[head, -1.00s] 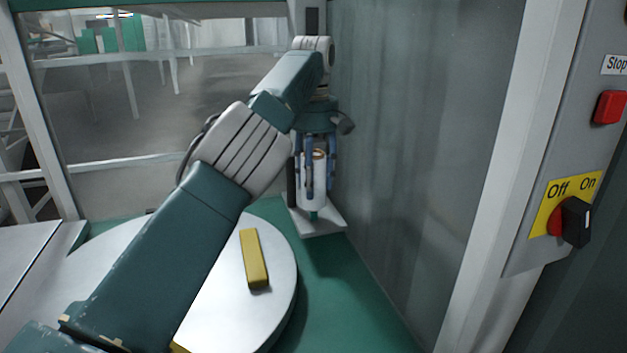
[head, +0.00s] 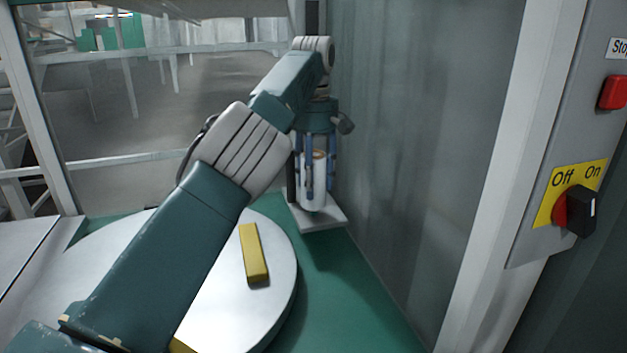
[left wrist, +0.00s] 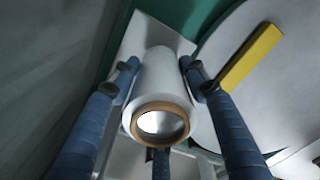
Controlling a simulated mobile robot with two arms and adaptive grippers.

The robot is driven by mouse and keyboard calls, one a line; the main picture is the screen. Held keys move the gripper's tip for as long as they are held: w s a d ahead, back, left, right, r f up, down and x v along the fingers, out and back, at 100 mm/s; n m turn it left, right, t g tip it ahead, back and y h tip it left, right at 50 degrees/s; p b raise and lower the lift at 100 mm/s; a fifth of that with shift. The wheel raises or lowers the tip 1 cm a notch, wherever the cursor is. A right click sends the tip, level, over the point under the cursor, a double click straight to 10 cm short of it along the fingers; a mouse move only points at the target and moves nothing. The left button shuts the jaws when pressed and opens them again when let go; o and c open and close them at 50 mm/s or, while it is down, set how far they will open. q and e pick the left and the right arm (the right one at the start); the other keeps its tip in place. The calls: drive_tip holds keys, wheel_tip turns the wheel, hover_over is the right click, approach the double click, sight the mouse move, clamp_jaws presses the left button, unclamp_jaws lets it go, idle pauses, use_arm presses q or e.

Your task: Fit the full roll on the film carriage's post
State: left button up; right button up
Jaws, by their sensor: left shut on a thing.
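The full roll (head: 313,182) is white film on a brown core. It stands upright between the fingers of my left gripper (head: 317,176), which is shut on it from above. In the left wrist view I look down onto the roll (left wrist: 157,85), with its brown core ring nearest and a finger on either side. The film carriage's pale base plate (head: 325,221) lies directly under the roll. The roll's lower end is very close to the plate; I cannot tell if it touches. The post is not clearly visible, so I cannot tell whether the roll is around it. My right gripper is out of view.
A round silver turntable (head: 277,303) with a yellow bar (head: 254,254) is left of the carriage. A grey translucent panel (head: 420,150) stands close on the right. A control box with an Off/On switch (head: 577,210) and red stop button (head: 612,92) is at far right.

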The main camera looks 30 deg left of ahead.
use_arm(q)
drive_tip(key=shift+f+b, duration=0.7)
drive_tip(key=shift+f, duration=0.1)
drive_tip(key=o, duration=1.1)
